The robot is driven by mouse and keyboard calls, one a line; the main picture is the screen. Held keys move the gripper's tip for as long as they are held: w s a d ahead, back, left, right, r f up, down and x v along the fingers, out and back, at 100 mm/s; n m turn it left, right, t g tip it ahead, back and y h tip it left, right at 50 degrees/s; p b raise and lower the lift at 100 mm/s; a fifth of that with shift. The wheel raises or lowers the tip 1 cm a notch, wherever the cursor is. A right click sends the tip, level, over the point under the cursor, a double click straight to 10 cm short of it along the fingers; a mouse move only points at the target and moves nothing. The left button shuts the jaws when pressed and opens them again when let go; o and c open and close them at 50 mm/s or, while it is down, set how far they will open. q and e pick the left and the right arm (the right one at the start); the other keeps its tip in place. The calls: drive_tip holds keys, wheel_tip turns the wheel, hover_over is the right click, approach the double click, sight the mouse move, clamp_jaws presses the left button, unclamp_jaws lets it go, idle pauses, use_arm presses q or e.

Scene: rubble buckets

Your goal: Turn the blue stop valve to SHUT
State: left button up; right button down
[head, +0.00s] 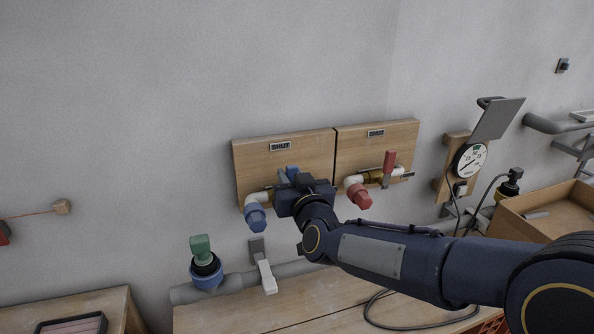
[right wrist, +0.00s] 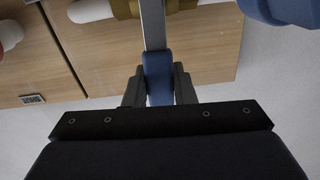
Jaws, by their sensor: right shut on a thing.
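The blue stop valve sits on the left wooden board (head: 250,165). Its blue spout cap (head: 256,217) points down at the left. A SHUT label (head: 280,146) is on the board above. My right gripper (head: 294,184) covers most of the valve in the head view; a bit of blue handle (head: 292,171) shows above it. In the right wrist view the steel lever (right wrist: 152,25) runs from the brass body to its blue grip (right wrist: 158,72), which lies between the closed jaws. The lever stands roughly upright, across the white pipe, pointing toward the label side. My left gripper is not in view.
A red-handled valve (head: 389,165) with its own SHUT label is close on the right. A gauge (head: 470,160) with a grey plate is further right. A green-topped fitting (head: 201,248) and a white-handled lever (head: 266,273) are below. A wooden box (head: 535,215) stands at right.

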drive_tip(key=shift+s+a+n, duration=0.15)
drive_tip(key=shift+a+n, duration=0.1)
drive_tip(key=shift+n, duration=0.15)
drive_tip(key=shift+f, duration=0.1)
drive_tip(key=c, duration=1.2)
unclamp_jaws()
drive_tip(key=v, duration=0.7)
drive_tip(key=shift+s, duration=0.4)
drive_tip(key=shift+d, duration=0.25)
